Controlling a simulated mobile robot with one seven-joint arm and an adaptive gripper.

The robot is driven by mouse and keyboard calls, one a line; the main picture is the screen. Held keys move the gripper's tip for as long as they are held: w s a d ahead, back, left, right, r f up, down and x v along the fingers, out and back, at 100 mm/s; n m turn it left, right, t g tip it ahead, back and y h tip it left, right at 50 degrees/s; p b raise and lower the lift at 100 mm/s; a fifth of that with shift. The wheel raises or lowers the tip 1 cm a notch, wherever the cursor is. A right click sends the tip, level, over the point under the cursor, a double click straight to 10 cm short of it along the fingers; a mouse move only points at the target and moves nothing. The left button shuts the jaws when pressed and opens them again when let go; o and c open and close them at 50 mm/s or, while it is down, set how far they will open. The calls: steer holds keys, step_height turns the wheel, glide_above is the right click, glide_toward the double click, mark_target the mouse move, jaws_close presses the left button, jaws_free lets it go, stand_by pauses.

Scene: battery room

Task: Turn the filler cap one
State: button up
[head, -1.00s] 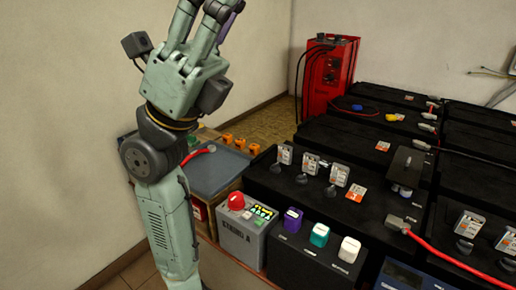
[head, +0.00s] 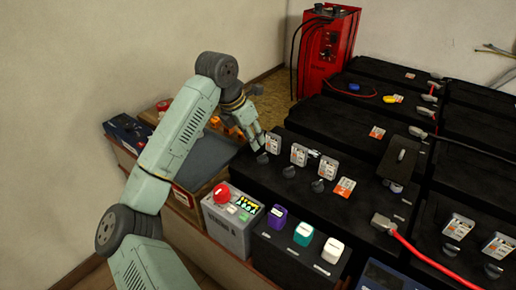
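Several dark grey filler caps stand in a row on the near black battery (head: 352,222), each by an upright tag. The leftmost cap (head: 262,158) is by the leftmost tag (head: 273,143); the middle cap (head: 289,171) and the right cap (head: 317,186) follow. The tags' print is too small to read, so I cannot tell which cap is one. My gripper (head: 257,143) points down beside the leftmost tag, with its fingertips just above or at the leftmost cap. I cannot tell whether it touches the cap or how far apart its fingers are.
A raised black plate (head: 398,160) and a red cable (head: 425,262) are right of the caps. In front stand a grey box with a red button (head: 222,193) and purple, teal and white-topped items (head: 303,233). A red charger (head: 325,50) stands behind.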

mark_target(262, 155)
steer(key=p+x, duration=0.1)
steer(key=x, duration=0.7)
steer(key=shift+d, duration=0.15)
jaws_close()
